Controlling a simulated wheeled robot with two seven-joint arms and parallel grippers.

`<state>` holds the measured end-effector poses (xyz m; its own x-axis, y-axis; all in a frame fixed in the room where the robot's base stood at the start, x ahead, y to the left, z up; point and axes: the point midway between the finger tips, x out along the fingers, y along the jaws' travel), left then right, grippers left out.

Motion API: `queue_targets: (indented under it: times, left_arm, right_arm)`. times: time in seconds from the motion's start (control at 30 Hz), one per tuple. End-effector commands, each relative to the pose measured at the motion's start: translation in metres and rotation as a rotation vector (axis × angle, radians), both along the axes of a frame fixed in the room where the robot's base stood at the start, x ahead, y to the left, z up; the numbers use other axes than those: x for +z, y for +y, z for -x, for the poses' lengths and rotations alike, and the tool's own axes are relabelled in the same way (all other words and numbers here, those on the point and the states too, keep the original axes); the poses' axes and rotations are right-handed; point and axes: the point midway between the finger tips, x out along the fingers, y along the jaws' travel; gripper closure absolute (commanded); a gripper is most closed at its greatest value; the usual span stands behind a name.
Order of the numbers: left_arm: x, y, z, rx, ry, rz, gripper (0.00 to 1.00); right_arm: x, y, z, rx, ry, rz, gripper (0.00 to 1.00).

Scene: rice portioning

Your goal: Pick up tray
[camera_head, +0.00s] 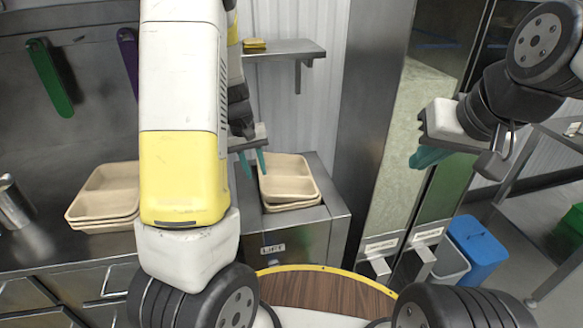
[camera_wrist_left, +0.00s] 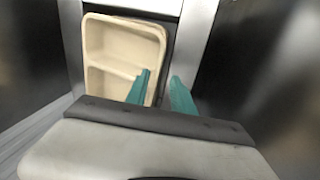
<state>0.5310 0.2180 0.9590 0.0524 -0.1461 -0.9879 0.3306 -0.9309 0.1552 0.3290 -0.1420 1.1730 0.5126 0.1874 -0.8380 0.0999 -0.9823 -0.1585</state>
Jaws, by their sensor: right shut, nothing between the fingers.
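A small stack of beige compartment trays (camera_head: 288,176) lies on a steel stand right of my left arm. The top tray (camera_wrist_left: 122,52) also shows in the left wrist view. My left gripper (camera_head: 253,163) has its teal fingers apart, with nothing seen between them, at the tray's left edge in the head view. In the left wrist view, one finger of the left gripper (camera_wrist_left: 160,90) overlaps the tray and the other is beyond its rim; contact cannot be told. My right gripper (camera_head: 428,157) is shut and empty, away at the right.
Another stack of beige trays (camera_head: 103,194) sits on the steel counter, partly hidden by my left arm. A metal cup (camera_head: 13,203) stands at the far left. A small wall shelf (camera_head: 284,50) is behind. Blue and grey bins (camera_head: 478,252) stand at the lower right.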

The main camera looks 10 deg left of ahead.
Motion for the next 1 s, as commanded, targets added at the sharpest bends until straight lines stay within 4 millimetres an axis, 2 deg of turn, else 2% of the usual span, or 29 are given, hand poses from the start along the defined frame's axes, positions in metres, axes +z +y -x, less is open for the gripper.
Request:
queue_targets:
  times: [0.3,0.4,0.63,0.77,0.8,1.0]
  left_arm:
    - [-0.044,-0.01,-0.003,0.002,0.004,0.0,0.71]
    - [-0.05,-0.011,-0.004,0.001,0.002,0.001,0.71]
    - [-0.051,-0.011,-0.004,0.001,0.001,0.0,0.71]
    - [-0.05,-0.011,-0.004,0.001,0.0,0.0,0.96]
    - [-0.05,-0.011,-0.004,0.001,0.0,0.0,1.0]
    - [-0.05,-0.011,-0.004,0.002,0.001,0.0,1.0]
  right_arm:
    - [0.0,0.0,0.0,0.0,0.0,0.0,1.0]
    - [0.0,0.0,0.0,0.0,0.0,0.0,1.0]
    - [0.0,0.0,0.0,0.0,0.0,0.0,1.0]
    - [0.0,0.0,0.0,0.0,0.0,0.0,1.0]
    - [0.0,0.0,0.0,0.0,0.0,0.0,1.0]
    - [0.0,0.0,0.0,0.0,0.0,0.0,1.0]
